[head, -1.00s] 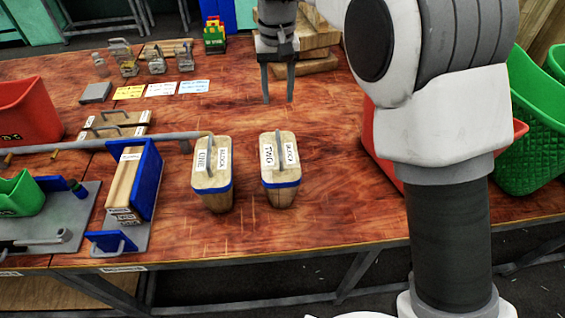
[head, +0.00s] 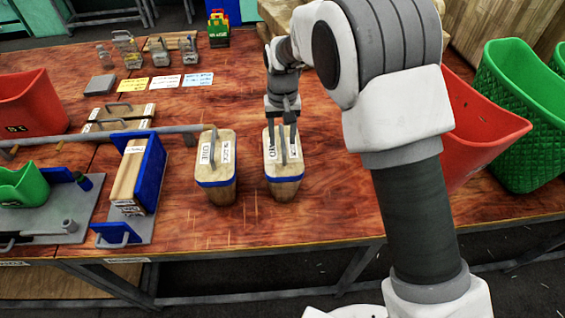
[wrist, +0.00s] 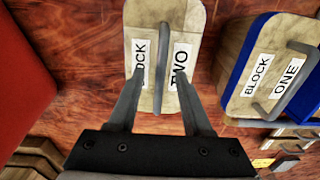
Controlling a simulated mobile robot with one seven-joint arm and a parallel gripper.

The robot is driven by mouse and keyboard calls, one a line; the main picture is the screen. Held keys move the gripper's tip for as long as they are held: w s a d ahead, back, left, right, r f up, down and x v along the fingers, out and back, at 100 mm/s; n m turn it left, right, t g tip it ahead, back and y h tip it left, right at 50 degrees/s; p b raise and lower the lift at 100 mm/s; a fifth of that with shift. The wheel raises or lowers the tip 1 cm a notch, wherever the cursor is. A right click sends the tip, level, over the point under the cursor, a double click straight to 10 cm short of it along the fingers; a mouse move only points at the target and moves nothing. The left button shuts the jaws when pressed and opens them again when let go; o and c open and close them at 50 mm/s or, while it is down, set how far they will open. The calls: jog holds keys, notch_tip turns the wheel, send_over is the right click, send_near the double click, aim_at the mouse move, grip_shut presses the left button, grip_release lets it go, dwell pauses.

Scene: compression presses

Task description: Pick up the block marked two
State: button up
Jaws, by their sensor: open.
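The block marked two (head: 284,187) stands upright on the wooden table, pale with a blue band and a grey handle on top. It also shows in the wrist view (wrist: 189,22), where its labels read BLOCK and TWO. My gripper (head: 284,160) is over this block, fingers pointing down. In the wrist view my gripper (wrist: 162,72) is open, with one finger on each side of the handle (wrist: 160,60). I cannot tell whether the fingers touch the block's top. The block marked one (head: 217,180) stands just left of it, with its own handle.
A long grey bar (head: 90,137) runs left from near block one. A blue press with a wooden board (head: 137,180) stands further left. A red bin (head: 478,125) and a green basket (head: 518,115) are at the right. Table in front of the blocks is clear.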

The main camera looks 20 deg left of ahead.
jog(key=shift+f, duration=0.55)
grip_shut()
jog(key=shift+w+r, duration=0.1)
jog(key=shift+r, duration=0.05)
dwell(0.9)
